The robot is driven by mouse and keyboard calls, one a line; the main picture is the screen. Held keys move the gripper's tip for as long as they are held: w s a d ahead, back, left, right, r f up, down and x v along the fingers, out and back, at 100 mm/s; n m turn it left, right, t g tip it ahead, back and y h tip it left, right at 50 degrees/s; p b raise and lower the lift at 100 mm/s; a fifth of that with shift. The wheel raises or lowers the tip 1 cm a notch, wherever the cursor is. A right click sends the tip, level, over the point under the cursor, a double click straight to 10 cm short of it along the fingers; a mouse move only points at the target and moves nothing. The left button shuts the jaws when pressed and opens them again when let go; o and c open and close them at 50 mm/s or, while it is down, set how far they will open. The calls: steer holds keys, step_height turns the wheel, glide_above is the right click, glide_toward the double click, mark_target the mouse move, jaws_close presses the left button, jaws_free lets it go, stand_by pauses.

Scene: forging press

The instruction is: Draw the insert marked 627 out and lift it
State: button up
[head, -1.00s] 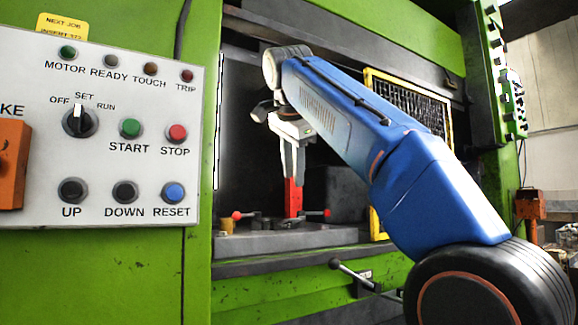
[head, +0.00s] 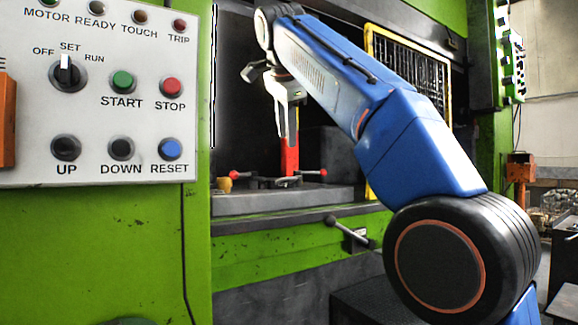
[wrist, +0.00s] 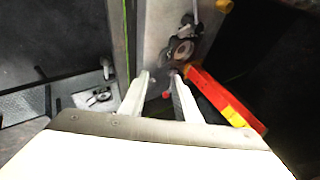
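My gripper (wrist: 158,76) shows its two pale fingers apart in the wrist view, with no workpiece seen clamped between them. In the head view my gripper (head: 289,138) points down inside the press opening, just above or in front of an upright red post (head: 290,157). In the wrist view the red post (wrist: 222,96), with a yellow band, lies just right of the right finger. A small red knob (wrist: 166,94) shows between the fingers. A round dark metal part (wrist: 182,48) sits ahead of the fingertips. I cannot read the mark 627 anywhere, so I cannot tell which part is the insert.
Red-knobbed levers (head: 323,172) stand on the grey press bed (head: 270,203), with a brass-coloured piece (head: 224,184) at left. A yellow mesh guard (head: 410,80) stands at right. The control panel (head: 100,110) is at left, its selector (head: 65,68) at SET.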

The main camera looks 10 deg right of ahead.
steer(key=x, duration=1.4)
steer(key=shift+w+f, duration=0.25)
steer(key=shift+f, duration=0.1)
steer(key=shift+c, duration=0.5)
jaws_close()
stand_by(0.4)
